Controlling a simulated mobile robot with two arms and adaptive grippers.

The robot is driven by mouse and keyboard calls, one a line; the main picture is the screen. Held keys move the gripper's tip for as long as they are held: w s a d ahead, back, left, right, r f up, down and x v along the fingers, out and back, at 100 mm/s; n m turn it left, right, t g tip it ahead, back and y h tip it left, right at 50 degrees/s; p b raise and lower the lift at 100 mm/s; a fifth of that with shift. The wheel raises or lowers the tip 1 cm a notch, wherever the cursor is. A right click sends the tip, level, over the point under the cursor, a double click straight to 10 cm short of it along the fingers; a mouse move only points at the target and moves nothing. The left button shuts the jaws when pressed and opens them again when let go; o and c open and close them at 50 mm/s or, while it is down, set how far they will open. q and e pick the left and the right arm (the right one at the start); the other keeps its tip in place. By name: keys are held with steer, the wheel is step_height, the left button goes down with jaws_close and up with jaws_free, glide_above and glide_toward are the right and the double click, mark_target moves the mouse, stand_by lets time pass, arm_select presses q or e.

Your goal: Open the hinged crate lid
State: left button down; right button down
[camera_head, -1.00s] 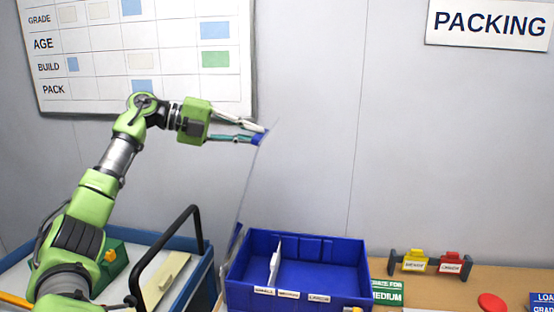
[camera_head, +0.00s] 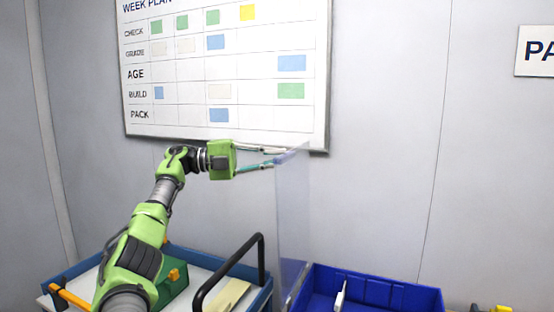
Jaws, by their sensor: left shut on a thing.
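The blue crate (camera_head: 378,288) stands at the lower right of the head view, its front cut off by the frame's bottom edge. Its clear hinged lid (camera_head: 293,215) stands up nearly vertical at the crate's left side, so the crate's top is uncovered. My left gripper (camera_head: 277,156) is shut on the lid's upper edge, well above the crate. A pale divider (camera_head: 340,296) shows inside the crate. My right gripper is not in view.
A blue-rimmed cart (camera_head: 68,276) with a black handle (camera_head: 261,240) stands left of the crate, below my left arm. A green box (camera_head: 174,284) is on it. A whiteboard (camera_head: 180,125) hangs on the wall behind my gripper. The wall above the crate is clear.

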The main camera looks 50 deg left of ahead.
arm_select(q)
steer(key=shift+r, duration=0.1)
steer(key=c, duration=2)
jaws_free()
steer(key=shift+c, duration=0.2)
steer(key=v, duration=0.7)
steer(key=shift+s, duration=0.15)
steer(key=shift+a, duration=0.1)
